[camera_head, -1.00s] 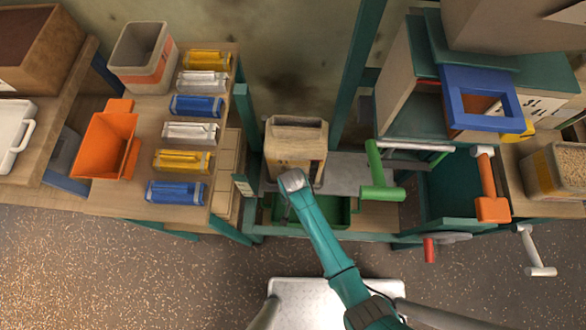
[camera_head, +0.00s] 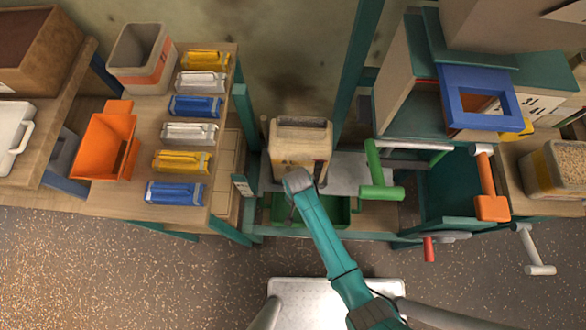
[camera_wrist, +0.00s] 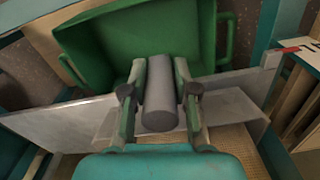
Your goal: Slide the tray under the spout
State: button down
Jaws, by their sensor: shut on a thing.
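My gripper (camera_wrist: 160,72) is shut on a grey cylindrical handle (camera_wrist: 159,112) in the wrist view, one finger on each side. A small pale metal plate, apparently the tray (camera_wrist: 228,106), shows beside the handle over a wider grey metal shelf (camera_wrist: 52,128). In the head view a beige open-topped container (camera_head: 300,142) stands upright just behind my gripper, at the left part of the metal shelf (camera_head: 350,170). My arm's end hides the handle there. I cannot make out the spout clearly.
A green open bin (camera_head: 338,211) sits below the shelf and also fills the top of the wrist view (camera_wrist: 150,30). A green crank handle (camera_head: 378,180) stands right of the container. A teal post (camera_head: 354,75) rises behind. A wooden table (camera_head: 140,190) stands left.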

jog(key=s+d, duration=0.1)
jog(key=d, duration=2.5)
jog(key=shift+d, duration=0.25)
jog(key=c, duration=0.9)
grip_release()
jog(key=shift+d, duration=0.15)
jog(key=w+a, duration=0.1)
jog(key=a, duration=2.8)
jog(key=r, duration=1)
jog(key=shift+d+r, duration=0.15)
jog(key=shift+d, duration=0.2)
